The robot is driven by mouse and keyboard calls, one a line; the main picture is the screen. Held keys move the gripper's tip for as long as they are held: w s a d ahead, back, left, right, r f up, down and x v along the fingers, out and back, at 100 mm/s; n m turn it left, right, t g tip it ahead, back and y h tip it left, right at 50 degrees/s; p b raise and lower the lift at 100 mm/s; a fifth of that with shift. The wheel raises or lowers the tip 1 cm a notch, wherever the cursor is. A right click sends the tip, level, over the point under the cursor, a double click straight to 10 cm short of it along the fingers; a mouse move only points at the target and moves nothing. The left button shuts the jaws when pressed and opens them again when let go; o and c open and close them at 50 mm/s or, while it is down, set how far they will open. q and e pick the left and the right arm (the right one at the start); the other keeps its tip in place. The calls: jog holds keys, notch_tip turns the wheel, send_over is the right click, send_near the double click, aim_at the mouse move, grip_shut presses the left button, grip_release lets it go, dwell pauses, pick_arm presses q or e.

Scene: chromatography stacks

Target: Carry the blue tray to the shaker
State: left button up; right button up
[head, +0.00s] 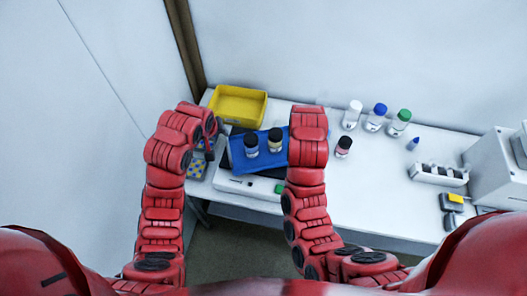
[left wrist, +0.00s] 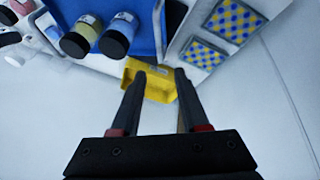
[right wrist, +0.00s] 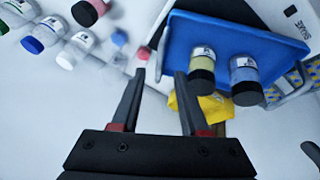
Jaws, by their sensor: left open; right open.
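The blue tray (head: 268,166) lies over the white shaker (head: 238,184), slightly turned; I cannot tell whether it is fully seated. Two dark-capped bottles (head: 262,143) stand on it. The tray also shows in the left wrist view (left wrist: 146,42) and the right wrist view (right wrist: 222,36), where the shaker (right wrist: 292,20) carries a "SHAKE" label. My left gripper (head: 210,150) is open and empty at the tray's left end; its fingers (left wrist: 160,74) are apart from the tray. My right gripper (right wrist: 160,74) is open and empty beside the right end, hidden by its arm in the head view.
A yellow bin (head: 238,105) stands at the back left. A rack with blue-and-yellow patterned squares (head: 197,166) is left of the shaker.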

jog(key=v, duration=0.2)
jog(key=shift+s+r, duration=0.2)
jog(key=shift+r, duration=0.1)
jog(key=shift+w, duration=0.1)
